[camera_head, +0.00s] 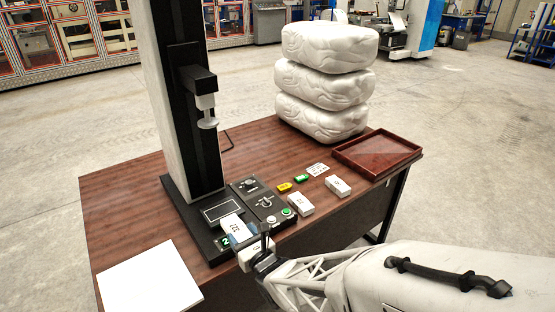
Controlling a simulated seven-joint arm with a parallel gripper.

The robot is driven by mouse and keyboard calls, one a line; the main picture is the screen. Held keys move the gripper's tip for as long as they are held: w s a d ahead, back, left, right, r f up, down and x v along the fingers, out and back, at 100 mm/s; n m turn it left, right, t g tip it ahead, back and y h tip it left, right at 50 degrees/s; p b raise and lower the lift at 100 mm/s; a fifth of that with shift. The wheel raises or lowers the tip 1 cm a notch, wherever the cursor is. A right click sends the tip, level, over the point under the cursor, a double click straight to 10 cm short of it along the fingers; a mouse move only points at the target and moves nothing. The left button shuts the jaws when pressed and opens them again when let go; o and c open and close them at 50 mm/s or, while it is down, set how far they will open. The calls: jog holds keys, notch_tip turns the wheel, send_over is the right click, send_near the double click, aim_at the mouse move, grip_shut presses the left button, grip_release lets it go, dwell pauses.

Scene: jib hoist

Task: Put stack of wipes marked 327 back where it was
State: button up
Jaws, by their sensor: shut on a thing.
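The stack of wipes marked 327 (235,227) is a small white pack with dark digits and a blue part towards my gripper. It is at the front of the black base of the column, beside the control panel. My gripper (257,246) is at its near right end and appears shut on it. The fingertips are small and partly hidden by my wrist. I cannot tell whether the pack touches the base below it.
A black column (175,100) with a side arm rises behind. The control panel (262,200) has buttons. White packs (300,204) (340,187), yellow (285,187) and green (302,178) pieces lie right. A red tray (345,160), wrapped bales (322,118) and white sheet (150,278) also occupy the table.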

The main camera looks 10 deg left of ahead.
jog(key=w+d+m+t+h, duration=0.1)
jog(key=w+d, duration=0.4)
jog(key=w, duration=0.3)
jog(key=w+d+f+m+t+h, duration=0.15)
jog(key=w+d, duration=0.25)
jog(key=w, duration=0.4)
jog(key=w+d+m+h, duration=0.1)
jog(key=w+d, duration=0.4)
jog(key=w, duration=0.3)
jog(key=w+d+f+m+t+h, duration=0.1)
jog(key=w+d+f+h, duration=0.1)
jog(key=w+d, duration=0.6)
jog(key=w+d+f+m+t+h, duration=0.1)
jog(key=w+d+f+h, duration=0.1)
jog(key=w+d, duration=0.6)
jog(key=d+f, duration=0.1)
jog(key=d, duration=0.6)
jog(key=shift+w+d, duration=0.15)
jog(key=shift+w, duration=0.25)
jog(key=shift+s+f, duration=0.1)
jog(key=s+a+n+g+y, duration=0.2)
jog(key=s+a, duration=0.3)
jog(key=s, duration=0.6)
jog(key=s+a+n+g+y, duration=0.2)
jog(key=s+a+y, duration=0.3)
jog(key=s, duration=0.5)
jog(key=shift+s+f+n, duration=0.15)
jog(key=shift+s+n, duration=0.25)
jog(key=shift+n, duration=0.35)
